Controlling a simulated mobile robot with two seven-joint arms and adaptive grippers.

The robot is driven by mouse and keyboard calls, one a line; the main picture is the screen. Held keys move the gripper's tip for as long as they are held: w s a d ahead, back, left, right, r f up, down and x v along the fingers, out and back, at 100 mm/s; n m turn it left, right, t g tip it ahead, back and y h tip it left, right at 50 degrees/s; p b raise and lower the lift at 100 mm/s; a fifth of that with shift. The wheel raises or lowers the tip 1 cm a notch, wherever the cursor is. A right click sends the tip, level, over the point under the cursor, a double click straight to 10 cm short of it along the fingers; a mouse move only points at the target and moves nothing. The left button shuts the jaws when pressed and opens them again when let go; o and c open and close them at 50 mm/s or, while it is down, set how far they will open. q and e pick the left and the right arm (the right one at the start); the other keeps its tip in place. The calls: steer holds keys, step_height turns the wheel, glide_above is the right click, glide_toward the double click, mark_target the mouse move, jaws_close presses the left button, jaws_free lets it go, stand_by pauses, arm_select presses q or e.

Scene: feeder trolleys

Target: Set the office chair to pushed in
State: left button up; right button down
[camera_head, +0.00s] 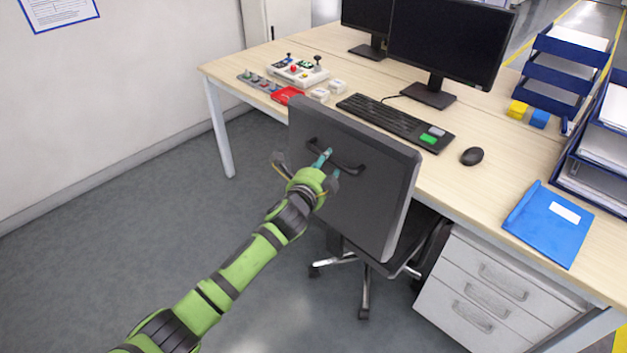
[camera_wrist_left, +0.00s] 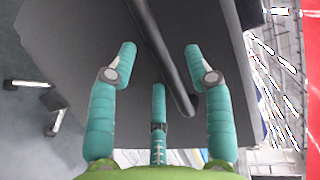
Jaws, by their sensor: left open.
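The office chair (camera_head: 372,205) stands at the front of the desk, its dark grey backrest facing me and its seat partly under the desktop. A black bar handle (camera_head: 350,166) is on the backrest. My left gripper (camera_head: 326,160) is open at the handle. In the left wrist view, the handle (camera_wrist_left: 160,50) runs between the spread teal fingers of the left gripper (camera_wrist_left: 160,70), with the backrest (camera_wrist_left: 85,40) behind. I cannot tell whether any finger touches the handle. The chair's star base (camera_head: 364,290) shows below. My right gripper is not in view.
The wooden desk (camera_head: 480,190) carries a keyboard (camera_head: 395,120), mouse (camera_head: 472,156), monitors (camera_head: 450,45), a blue folder (camera_head: 553,225) and a control box (camera_head: 298,73). A white drawer unit (camera_head: 490,290) stands under the desk, right of the chair. The floor at the left is clear.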

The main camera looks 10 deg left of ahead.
arm_select(q)
steer(key=v, duration=0.8)
steer(key=shift+r, duration=0.1)
steer(key=s+a+f+n+g+y, duration=0.1)
steer(key=s+a+f+n+g, duration=0.3)
steer(key=f, duration=0.7)
steer(key=s+a+f+n+g+y, duration=0.1)
steer(key=s+a+f+n, duration=0.3)
steer(key=f, duration=0.8)
steer(key=s+a+f+n+g+y, duration=0.1)
steer(key=s+a+f+n+g, duration=0.1)
steer(key=s+f, duration=0.65)
steer(key=s+a+f+n+g, duration=0.2)
steer(key=s+f, duration=0.4)
steer(key=s, duration=0.6)
steer(key=s+a+f+n+g+p, duration=0.1)
steer(key=s+a+f+n+g, duration=0.1)
steer(key=s+f, duration=0.5)
steer(key=s+a+f+n+g+y, duration=0.1)
steer(key=s+f+n+g, duration=0.2)
steer(key=s, duration=1.4)
step_height(320, 180, down, 4)
steer(key=shift+s+a+f+n, duration=0.15)
steer(key=shift+s+a+n, duration=0.25)
steer(key=shift+n, duration=0.8)
steer(key=shift+w, duration=0.1)
